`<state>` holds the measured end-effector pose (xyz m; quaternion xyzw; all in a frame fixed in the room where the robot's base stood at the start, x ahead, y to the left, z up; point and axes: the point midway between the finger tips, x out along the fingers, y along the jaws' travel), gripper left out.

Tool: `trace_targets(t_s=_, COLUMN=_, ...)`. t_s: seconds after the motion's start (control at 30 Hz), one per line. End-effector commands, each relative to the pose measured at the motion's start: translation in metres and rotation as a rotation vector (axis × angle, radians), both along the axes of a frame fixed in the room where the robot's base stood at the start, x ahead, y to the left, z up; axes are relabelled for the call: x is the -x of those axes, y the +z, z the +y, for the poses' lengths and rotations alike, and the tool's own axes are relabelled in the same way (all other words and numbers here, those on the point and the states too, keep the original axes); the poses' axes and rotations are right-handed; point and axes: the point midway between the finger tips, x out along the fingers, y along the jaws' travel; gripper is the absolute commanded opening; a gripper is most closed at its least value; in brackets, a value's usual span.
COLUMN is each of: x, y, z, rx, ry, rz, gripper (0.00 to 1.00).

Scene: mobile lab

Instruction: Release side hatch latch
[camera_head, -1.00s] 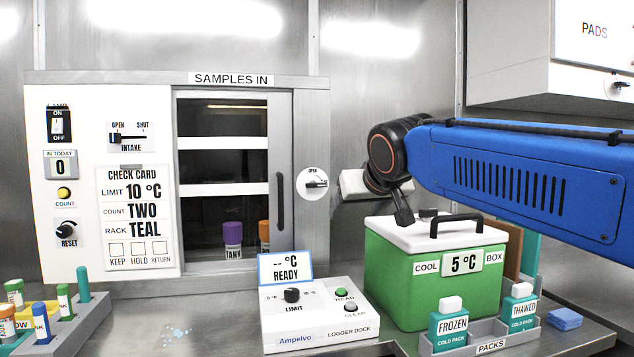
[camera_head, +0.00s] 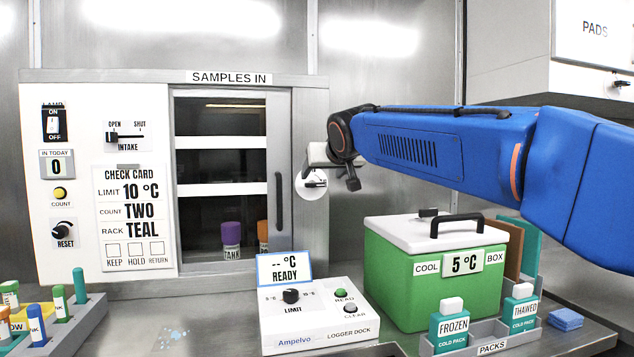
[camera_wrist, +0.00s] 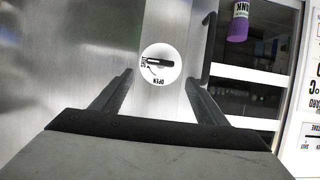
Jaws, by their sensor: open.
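The side hatch latch (camera_head: 311,186) is a small black lever on a round white disc, right of the hatch door. Its lever lies about level, and my arm's end partly covers the disc in the head view. In the wrist view the latch (camera_wrist: 160,63) appears upside down, with OPEN below the lever and a second word too small to read at the lever's left end. My gripper (camera_wrist: 159,76) is open and empty. Its two dark fingers point at the wall, with the latch framed between and beyond their tips. I see no contact. The hatch door (camera_head: 222,157) is a dark window with white bars.
A black door handle (camera_head: 279,200) stands left of the latch; it also shows near the right finger in the wrist view (camera_wrist: 207,50). Below are the green cool box (camera_head: 410,280) and the logger dock (camera_head: 320,318). A wall cabinet (camera_head: 550,80) hangs at upper right.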

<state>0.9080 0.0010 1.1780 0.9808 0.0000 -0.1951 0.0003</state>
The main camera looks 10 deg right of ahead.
Motion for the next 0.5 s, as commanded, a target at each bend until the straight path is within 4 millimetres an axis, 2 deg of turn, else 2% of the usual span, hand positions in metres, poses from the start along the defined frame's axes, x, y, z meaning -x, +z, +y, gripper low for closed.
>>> trace_targets(t_s=0.3, x=-0.05, y=-0.022, z=0.0, rx=-0.001, ry=-0.001, rz=0.002, gripper=0.67)
trace_targets(t_s=0.5, x=-0.069, y=-0.029, z=0.0, rx=-0.001, ry=0.0, rz=0.0, gripper=0.67)
